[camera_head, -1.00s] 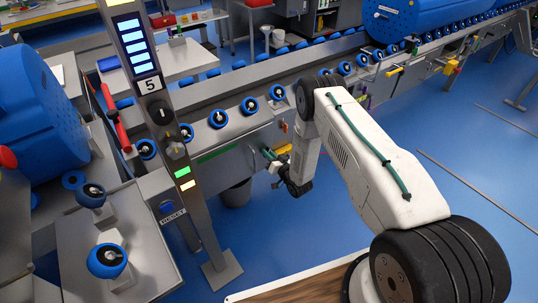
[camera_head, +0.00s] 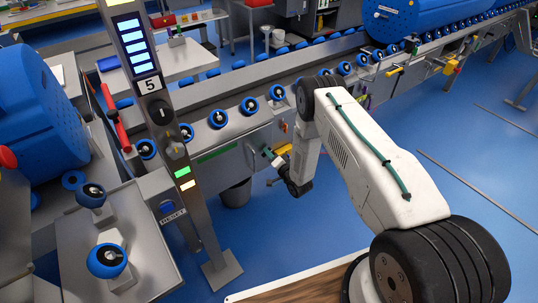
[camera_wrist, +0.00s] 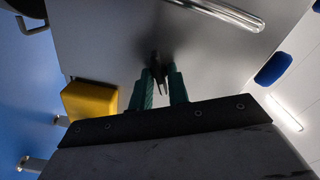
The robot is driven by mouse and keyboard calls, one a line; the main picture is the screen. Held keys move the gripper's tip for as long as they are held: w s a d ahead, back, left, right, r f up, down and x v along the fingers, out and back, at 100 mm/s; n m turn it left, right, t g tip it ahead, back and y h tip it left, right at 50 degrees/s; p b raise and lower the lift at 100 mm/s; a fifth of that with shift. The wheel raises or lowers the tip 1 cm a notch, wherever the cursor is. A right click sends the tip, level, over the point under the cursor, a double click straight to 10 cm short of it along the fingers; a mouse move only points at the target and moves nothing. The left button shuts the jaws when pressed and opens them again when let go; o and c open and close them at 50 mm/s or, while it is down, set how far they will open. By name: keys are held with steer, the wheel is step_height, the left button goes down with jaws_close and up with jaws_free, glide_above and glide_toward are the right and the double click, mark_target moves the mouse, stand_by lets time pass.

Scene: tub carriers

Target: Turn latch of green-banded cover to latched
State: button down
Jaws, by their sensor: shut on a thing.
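The green-banded cover (camera_head: 217,153) is a grey panel with a green strip on the side of the conveyor, left of my gripper in the head view. My gripper (camera_head: 267,153) is at the grey panel face, right of the green strip. In the wrist view my gripper (camera_wrist: 160,85) has its teal fingers close together around a small dark metal piece, the latch (camera_wrist: 158,88), against the grey panel. The fingers hide much of the latch, so I cannot tell its turn angle. In the head view the latch is hidden at the fingertips.
A yellow block (camera_wrist: 90,100) stands out beside my fingers in the wrist view, and a shiny bar (camera_wrist: 228,14) crosses above them. A grey post with a display (camera_head: 143,85) stands left of the cover. Blue floor (camera_head: 260,240) is open below my gripper.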

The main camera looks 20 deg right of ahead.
steer(key=m, duration=0.5)
steer(key=shift+m, duration=0.3)
steer(key=shift+d, duration=0.1)
stand_by(0.3)
steer(key=c, duration=1.4)
jaws_free()
steer(key=shift+f, duration=0.1)
steer(key=v, duration=0.7)
steer(key=shift+s, duration=0.4)
